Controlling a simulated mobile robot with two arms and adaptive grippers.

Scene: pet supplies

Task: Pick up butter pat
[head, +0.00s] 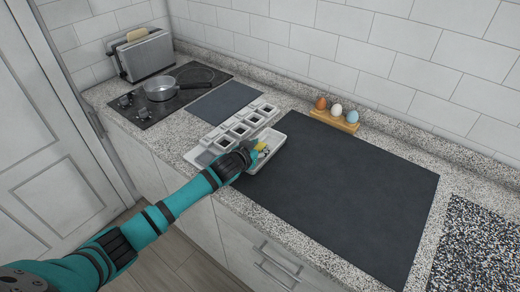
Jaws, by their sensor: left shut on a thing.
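A small yellow piece, which looks like the butter pat (261,146), shows at the tip of my left gripper (252,151). The gripper is shut on it, over the white tray (273,147) on the counter. The hand hides much of the yellow piece and part of the tray. A little pale and bluish stuff shows beside the yellow piece, too small to make out. My right gripper is out of view.
A white holder with square compartments (240,128) stands just behind the tray. A large dark mat (340,190) to the right is bare. An egg rack (337,121), a pan (160,88) on the hob and a toaster (144,55) stand farther back.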

